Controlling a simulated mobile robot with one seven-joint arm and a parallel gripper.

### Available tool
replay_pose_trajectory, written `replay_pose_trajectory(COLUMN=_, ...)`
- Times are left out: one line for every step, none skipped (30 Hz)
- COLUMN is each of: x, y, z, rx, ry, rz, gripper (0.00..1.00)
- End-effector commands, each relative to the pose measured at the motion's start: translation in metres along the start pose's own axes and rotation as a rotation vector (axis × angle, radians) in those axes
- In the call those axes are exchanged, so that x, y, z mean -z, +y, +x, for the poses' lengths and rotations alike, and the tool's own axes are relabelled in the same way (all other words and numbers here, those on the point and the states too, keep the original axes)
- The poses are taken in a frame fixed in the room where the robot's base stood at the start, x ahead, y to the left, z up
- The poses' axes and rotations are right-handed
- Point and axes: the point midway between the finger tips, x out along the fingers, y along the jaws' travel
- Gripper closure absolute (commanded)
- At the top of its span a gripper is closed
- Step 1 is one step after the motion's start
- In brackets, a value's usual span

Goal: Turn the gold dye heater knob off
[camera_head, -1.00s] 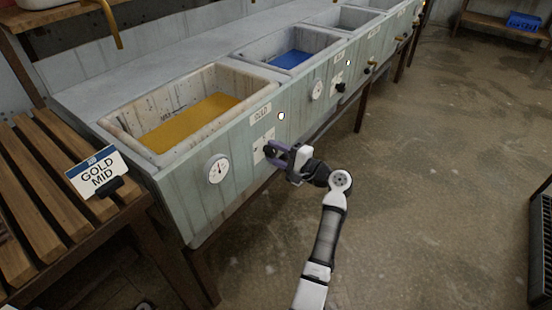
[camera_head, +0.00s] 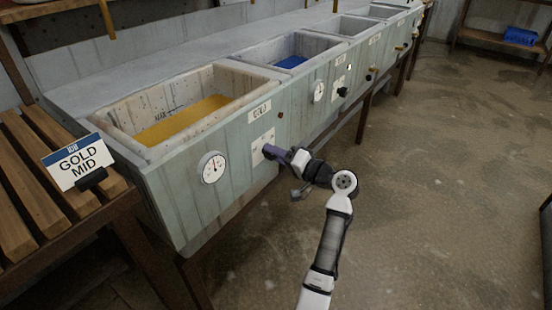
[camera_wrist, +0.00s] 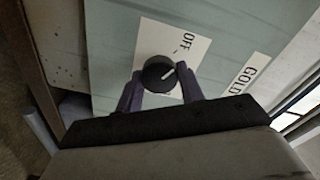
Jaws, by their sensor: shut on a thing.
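The gold dye heater knob (camera_wrist: 159,74) is round and black, on a white plate (camera_wrist: 172,50) marked OFF. Its white pointer line slants up and right in the wrist view, on the side of the OFF mark. My gripper (camera_wrist: 162,88) has its purple fingers on either side of the knob, shut on it. In the head view my gripper (camera_head: 271,153) is at the white plate on the trough front and hides the knob. The GOLD label (camera_head: 260,111) is above the plate. The small lamp (camera_head: 281,115) beside the label is dark.
A dial gauge (camera_head: 212,167) is left of the plate, below the gold dye basin (camera_head: 125,143). A GOLD MID sign (camera_head: 78,162) stands on the slatted bench at left. The floor at right is clear.

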Motion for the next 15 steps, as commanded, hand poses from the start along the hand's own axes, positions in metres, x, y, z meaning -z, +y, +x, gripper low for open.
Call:
replay_pose_trajectory(x=-0.0002, y=0.0011, z=-0.0008, rx=-0.001, ry=0.001, rz=-0.011, gripper=0.85)
replay_pose_trajectory(x=-0.0001, y=0.0010, z=-0.0008, rx=-0.001, ry=0.001, rz=-0.016, gripper=0.85)
replay_pose_trajectory(x=0.0000, y=0.0008, z=-0.0008, rx=-0.001, ry=0.001, rz=-0.021, gripper=0.85)
replay_pose_trajectory(x=0.0001, y=0.0007, z=-0.0009, rx=-0.001, ry=0.001, rz=-0.024, gripper=0.85)
replay_pose_trajectory(x=0.0001, y=0.0006, z=-0.0009, rx=-0.001, ry=0.001, rz=-0.026, gripper=0.85)
replay_pose_trajectory(x=0.0002, y=0.0005, z=-0.0009, rx=-0.001, ry=0.001, rz=-0.029, gripper=0.85)
replay_pose_trajectory(x=0.0002, y=0.0004, z=-0.0009, rx=-0.001, ry=0.001, rz=-0.030, gripper=0.85)
replay_pose_trajectory(x=0.0003, y=0.0003, z=-0.0009, rx=-0.001, ry=0.001, rz=-0.031, gripper=0.85)
replay_pose_trajectory(x=0.0003, y=0.0002, z=-0.0009, rx=-0.001, ry=0.001, rz=-0.031, gripper=0.85)
replay_pose_trajectory(x=0.0004, y=0.0002, z=-0.0009, rx=-0.001, ry=0.001, rz=-0.032, gripper=0.85)
replay_pose_trajectory(x=0.0004, y=0.0002, z=-0.0009, rx=-0.001, ry=0.001, rz=-0.032, gripper=0.85)
replay_pose_trajectory(x=0.0004, y=0.0001, z=-0.0009, rx=-0.001, ry=0.001, rz=-0.031, gripper=0.85)
replay_pose_trajectory(x=0.0004, y=0.0001, z=-0.0009, rx=-0.001, ry=0.001, rz=-0.031, gripper=0.85)
replay_pose_trajectory(x=0.0004, y=0.0001, z=-0.0009, rx=-0.001, ry=0.001, rz=-0.031, gripper=0.85)
replay_pose_trajectory(x=0.0005, y=0.0001, z=-0.0009, rx=-0.001, ry=0.001, rz=-0.031, gripper=0.85)
